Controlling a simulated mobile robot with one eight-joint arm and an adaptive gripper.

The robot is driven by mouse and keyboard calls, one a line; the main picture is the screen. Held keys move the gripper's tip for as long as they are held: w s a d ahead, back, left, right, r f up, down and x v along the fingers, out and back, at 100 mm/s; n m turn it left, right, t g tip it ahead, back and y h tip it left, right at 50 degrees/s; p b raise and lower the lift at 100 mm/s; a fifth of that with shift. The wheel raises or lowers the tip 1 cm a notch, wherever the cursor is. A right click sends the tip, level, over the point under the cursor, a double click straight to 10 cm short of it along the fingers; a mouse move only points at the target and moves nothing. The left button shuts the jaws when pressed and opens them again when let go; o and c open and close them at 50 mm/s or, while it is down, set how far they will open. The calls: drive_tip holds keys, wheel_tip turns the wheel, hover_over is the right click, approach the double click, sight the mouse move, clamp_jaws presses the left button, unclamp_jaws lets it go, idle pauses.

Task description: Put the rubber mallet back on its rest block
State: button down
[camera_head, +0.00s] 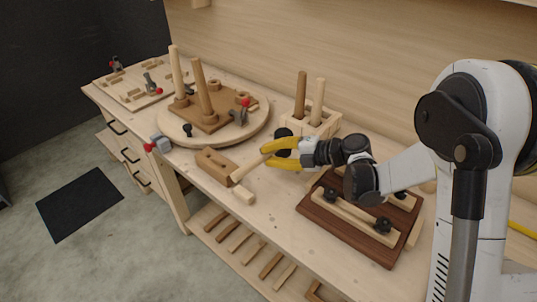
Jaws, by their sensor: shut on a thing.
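My gripper (265,155), with yellow fingers, is over the middle of the workbench. It is shut on the pale wooden handle (246,171) of the rubber mallet, which slants down to the left from the fingertips. A black rounded piece (284,132) shows just behind the upper finger; it looks like the mallet's head, but the fingers hide how it joins the handle.
A pale wooden piece (242,194) lies below the handle. A round board (257,124) with upright posts stands at left behind the block. A pale holder (325,127) with two sticks stands behind my gripper. A dark clamped form (345,232) lies at front right.

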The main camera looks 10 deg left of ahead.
drive_tip(key=shift+f+b, duration=1.9)
drive_tip(key=shift+f, duration=0.35)
drive_tip(key=c, duration=1.3)
unclamp_jaws()
drive_tip(key=shift+d, duration=0.15)
